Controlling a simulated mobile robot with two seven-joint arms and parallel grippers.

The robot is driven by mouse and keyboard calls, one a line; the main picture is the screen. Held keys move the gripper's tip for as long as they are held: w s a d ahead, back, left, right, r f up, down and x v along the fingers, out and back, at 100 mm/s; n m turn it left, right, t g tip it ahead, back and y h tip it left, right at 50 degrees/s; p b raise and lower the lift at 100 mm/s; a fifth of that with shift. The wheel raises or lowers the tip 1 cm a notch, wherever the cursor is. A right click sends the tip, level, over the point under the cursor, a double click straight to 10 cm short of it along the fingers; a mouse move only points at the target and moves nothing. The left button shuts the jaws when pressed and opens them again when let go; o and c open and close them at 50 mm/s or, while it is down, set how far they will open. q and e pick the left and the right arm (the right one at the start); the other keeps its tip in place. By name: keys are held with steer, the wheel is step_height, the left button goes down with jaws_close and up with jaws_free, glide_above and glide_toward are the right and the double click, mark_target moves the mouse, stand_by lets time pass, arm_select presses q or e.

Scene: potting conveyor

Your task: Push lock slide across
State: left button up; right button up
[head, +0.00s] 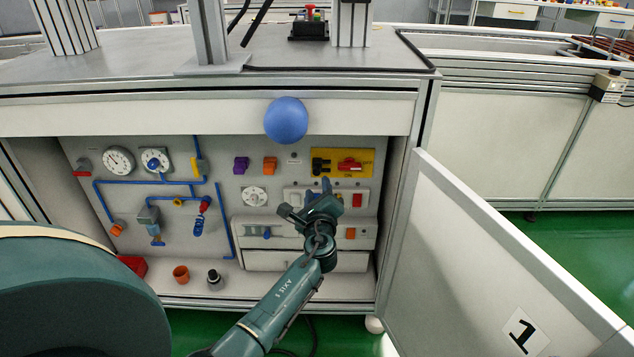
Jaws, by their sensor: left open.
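An open cabinet under the bench holds a light panel of controls. A yellow plate (357,156) at its upper right carries a black block (320,165) and a red handle (349,164). These may be the lock slide, but I cannot tell for certain. My left gripper (318,189) is open in front of the panel, just below the yellow plate. It hides part of the white unit below, where a red switch (357,200) shows to its right. Contact with the panel cannot be made out. My right gripper is not in view.
The cabinet door (480,250), marked 1, stands open at the right. A blue ball-shaped knob (286,121) sits on the front above the panel. Dials, blue pipes and valves fill the left side. An orange cup (181,273) and a small dark fitting (214,279) stand on the cabinet floor.

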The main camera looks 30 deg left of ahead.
mark_target(317, 173)
arm_select(q)
steer(key=b+x, duration=0.2)
steer(key=x, duration=0.4)
jaws_close()
stand_by(0.4)
steer(key=shift+w, duration=0.1)
